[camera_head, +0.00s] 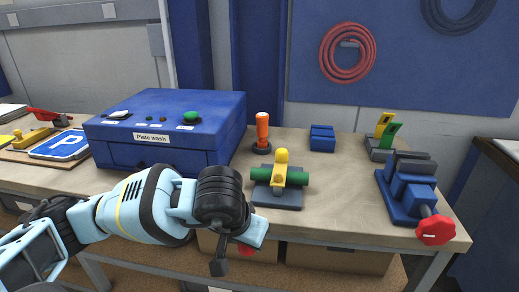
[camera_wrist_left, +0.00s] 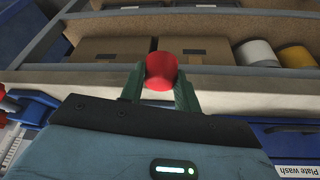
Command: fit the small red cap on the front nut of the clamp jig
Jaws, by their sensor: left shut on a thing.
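My left gripper (camera_head: 255,236) is in front of the bench's front edge in the head view. It is shut on the small red cap (camera_wrist_left: 161,72), which sits between the two green fingertips in the left wrist view. In the head view only a bit of the cap (camera_head: 246,250) shows below the gripper. A fixture with a grey base, a green bar and a yellow upright, which looks like the clamp jig (camera_head: 281,178), stands on the bench behind and right of the gripper. A small round spot on its front may be the nut. My right gripper is not in view.
A blue "Plate wash" box (camera_head: 165,130) stands behind my left arm. An orange-handled tool (camera_head: 262,132) and a blue block (camera_head: 322,138) stand behind the fixture. A blue vise (camera_head: 408,190) with a red knob (camera_head: 435,230) stands at right. Bench (camera_head: 340,215) is clear between.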

